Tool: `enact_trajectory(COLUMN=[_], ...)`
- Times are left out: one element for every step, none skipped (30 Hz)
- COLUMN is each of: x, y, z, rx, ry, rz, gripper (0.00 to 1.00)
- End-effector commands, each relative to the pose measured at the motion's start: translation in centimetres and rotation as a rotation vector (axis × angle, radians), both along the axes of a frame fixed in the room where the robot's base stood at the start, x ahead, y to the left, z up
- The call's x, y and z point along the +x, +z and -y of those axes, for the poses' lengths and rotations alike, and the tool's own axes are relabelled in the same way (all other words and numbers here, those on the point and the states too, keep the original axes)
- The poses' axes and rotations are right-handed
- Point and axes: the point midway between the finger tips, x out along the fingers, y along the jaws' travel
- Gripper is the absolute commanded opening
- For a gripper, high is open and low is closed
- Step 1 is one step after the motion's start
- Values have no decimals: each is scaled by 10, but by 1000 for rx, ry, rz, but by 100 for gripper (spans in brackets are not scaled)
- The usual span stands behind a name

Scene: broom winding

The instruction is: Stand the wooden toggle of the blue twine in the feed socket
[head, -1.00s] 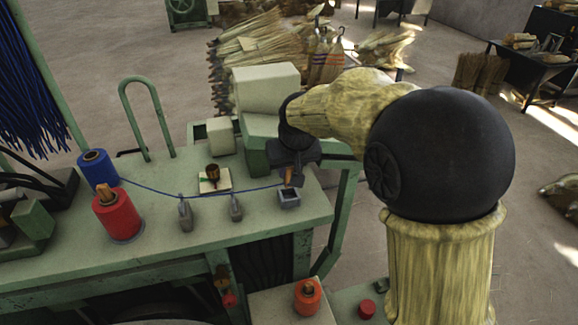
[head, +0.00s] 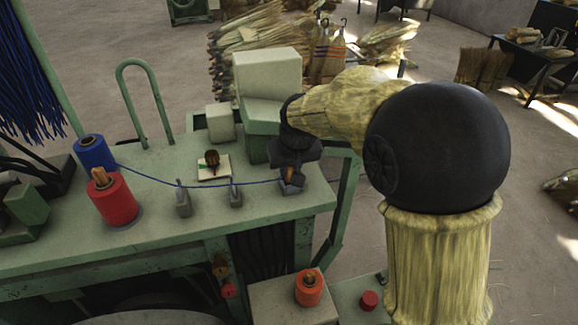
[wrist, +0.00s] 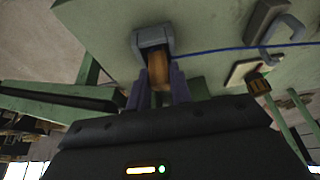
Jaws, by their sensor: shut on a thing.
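The small grey feed socket (head: 291,189) sits near the right end of the green bench, and shows from above in the wrist view (wrist: 152,37). My gripper (wrist: 158,88) is shut on the wooden toggle (wrist: 158,72), one finger on each side. The toggle's far end is at the socket's mouth; I cannot tell how deep it reaches. In the head view my gripper (head: 291,176) hides most of the toggle and part of the socket. The blue twine (head: 220,186) runs from the toggle past two grey guides to the blue spool (head: 94,155).
The grey guides (head: 183,200) and (head: 235,193) stand left of the socket. A red spool (head: 113,200) stands at the bench's left. A white pad (head: 213,171) with a small brown object lies behind the twine. A pale block (head: 268,75) rises behind my gripper.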

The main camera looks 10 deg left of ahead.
Motion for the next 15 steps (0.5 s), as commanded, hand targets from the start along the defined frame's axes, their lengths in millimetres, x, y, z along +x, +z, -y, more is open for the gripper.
enact_trajectory(x=[0, 0, 0, 0, 0, 0, 0, 0, 0, 0, 0, 0, 0, 0, 0], y=[0, 0, 0, 0, 0, 0, 0, 0, 0, 0, 0, 0, 0, 0, 0], z=[0, 1, 1, 1, 0, 0, 0, 0, 0, 0, 0, 0, 0, 0, 0], rx=[0, 0, 0, 0, 0, 0, 0, 0, 0, 0, 0, 0, 0, 0, 1], ry=[-1, -1, -1, -1, -1, -1, -1, 0, 0, 0, 0, 0, 0, 0, -1], rz=[0, 0, 0, 0, 0, 0, 0, 0, 1, 1, 1, 1, 1, 1, 1], gripper=[0, 0, 0, 0, 0, 0, 0, 23, 31, 37, 43, 46, 46, 46, 46])
